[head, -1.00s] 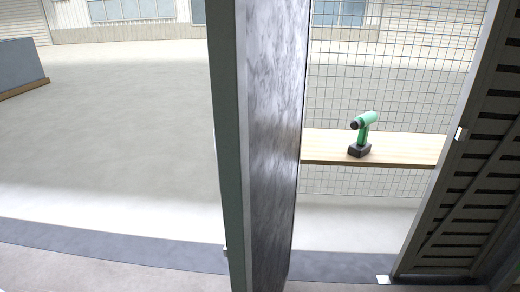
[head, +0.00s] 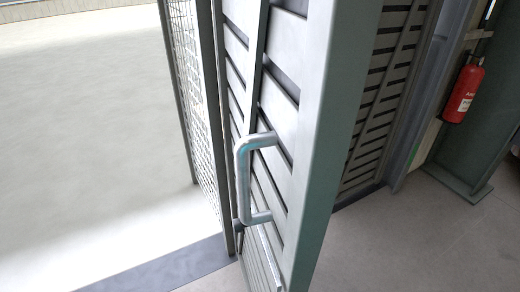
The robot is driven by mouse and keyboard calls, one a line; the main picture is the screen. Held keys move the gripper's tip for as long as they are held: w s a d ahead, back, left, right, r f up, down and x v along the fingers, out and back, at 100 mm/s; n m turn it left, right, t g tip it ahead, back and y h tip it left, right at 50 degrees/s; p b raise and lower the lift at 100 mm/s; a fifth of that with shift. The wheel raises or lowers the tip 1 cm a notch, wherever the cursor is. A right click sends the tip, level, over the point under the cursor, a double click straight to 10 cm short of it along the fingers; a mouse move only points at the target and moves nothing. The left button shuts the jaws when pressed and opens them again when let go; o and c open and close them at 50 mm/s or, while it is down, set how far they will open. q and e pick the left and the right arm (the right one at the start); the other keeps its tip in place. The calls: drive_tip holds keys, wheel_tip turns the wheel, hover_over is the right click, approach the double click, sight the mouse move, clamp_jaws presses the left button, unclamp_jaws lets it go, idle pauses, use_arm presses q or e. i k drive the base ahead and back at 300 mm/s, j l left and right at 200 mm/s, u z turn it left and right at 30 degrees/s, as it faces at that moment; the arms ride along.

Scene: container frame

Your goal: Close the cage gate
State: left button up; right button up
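A grey slatted gate panel (head: 312,140) stands upright close in front of me, seen at a steep angle with its thick edge toward me. A shiny metal D-shaped handle (head: 242,182) is fixed to its left face. The gate stands out at an angle to the dark slatted wall behind it on the right. Its top is cut off by the frame. Neither of my grippers is in view, and nothing is seen touching the handle.
A wire mesh panel (head: 202,110) with a dark post stands just left of the gate. A red fire extinguisher (head: 462,92) hangs at the right beside a grey-green column (head: 487,140). Open pale floor (head: 90,130) lies left, and grey floor (head: 410,240) lies right.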

sight(292, 74)
drive_tip(key=j, duration=0.5)
drive_tip(key=k+j+z, duration=0.3)
drive_tip(key=k+j, duration=0.35)
drive_tip(key=k, duration=0.1)
